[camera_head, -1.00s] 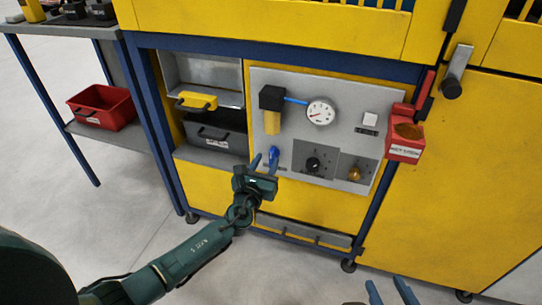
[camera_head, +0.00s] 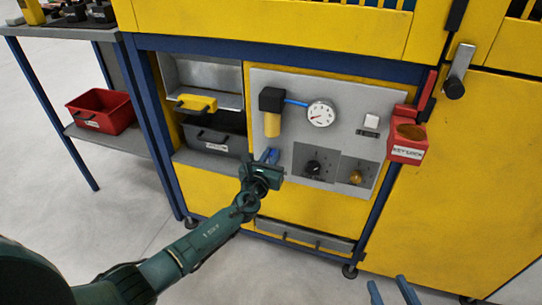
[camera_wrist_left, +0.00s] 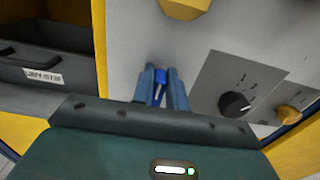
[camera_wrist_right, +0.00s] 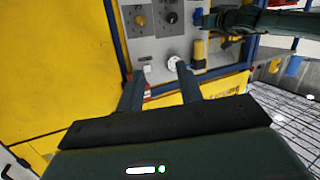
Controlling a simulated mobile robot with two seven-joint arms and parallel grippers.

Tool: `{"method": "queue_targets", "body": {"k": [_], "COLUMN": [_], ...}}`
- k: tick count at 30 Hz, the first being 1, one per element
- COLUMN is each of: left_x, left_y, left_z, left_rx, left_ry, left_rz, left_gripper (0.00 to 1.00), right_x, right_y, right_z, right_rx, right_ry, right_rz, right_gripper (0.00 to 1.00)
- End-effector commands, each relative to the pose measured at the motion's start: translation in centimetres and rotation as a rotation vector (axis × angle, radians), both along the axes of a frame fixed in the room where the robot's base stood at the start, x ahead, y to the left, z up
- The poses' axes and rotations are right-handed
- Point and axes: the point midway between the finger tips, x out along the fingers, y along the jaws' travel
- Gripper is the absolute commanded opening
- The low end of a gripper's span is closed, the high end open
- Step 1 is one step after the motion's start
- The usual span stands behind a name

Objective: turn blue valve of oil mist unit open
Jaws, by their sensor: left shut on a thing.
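The grey panel (camera_head: 345,92) on the yellow machine carries the oil mist unit (camera_head: 272,112), a black-topped yellow cylinder with a blue hose to a round gauge (camera_head: 320,113). The blue valve (camera_wrist_left: 160,76) sits below that unit. In the left wrist view it shows between the fingers of my left gripper (camera_wrist_left: 162,84), which is shut on it. In the head view my left gripper (camera_head: 269,156) largely hides the valve. My right gripper (camera_head: 391,291) is open and empty at the bottom edge, well away from the panel.
A black knob (camera_head: 313,167) and an orange knob (camera_head: 356,177) are right of the valve. A red box (camera_head: 407,142) juts from the panel's right side. A drawer (camera_head: 215,138) is left of the panel. A shelf with a red bin (camera_head: 100,109) stands at far left.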

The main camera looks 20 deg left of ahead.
Motion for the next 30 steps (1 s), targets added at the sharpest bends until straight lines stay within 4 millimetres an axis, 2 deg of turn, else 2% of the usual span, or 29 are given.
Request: {"method": "queue_targets", "body": {"k": [3, 17, 30], "left_x": [0.0, 0.0, 0.0], "left_y": [0.0, 0.2, 1.1], "left_z": [0.0, -0.2, -0.6], "left_rx": [0.001, -0.057, -0.405], "left_ry": [0.000, 0.003, 0.013], "left_rz": [0.000, 0.000, 0.001], "left_gripper": [0.00, 0.00, 0.00], "right_x": [0.0, 0.1, 0.2], "right_y": [0.0, 0.0, 0.9], "right_z": [0.0, -0.1, -0.1], "right_rx": [0.000, 0.002, 0.013], "right_ry": [0.001, -0.027, -0.202], "right_rz": [0.000, 0.000, 0.042], "right_gripper": [0.36, 0.36, 0.36]}}
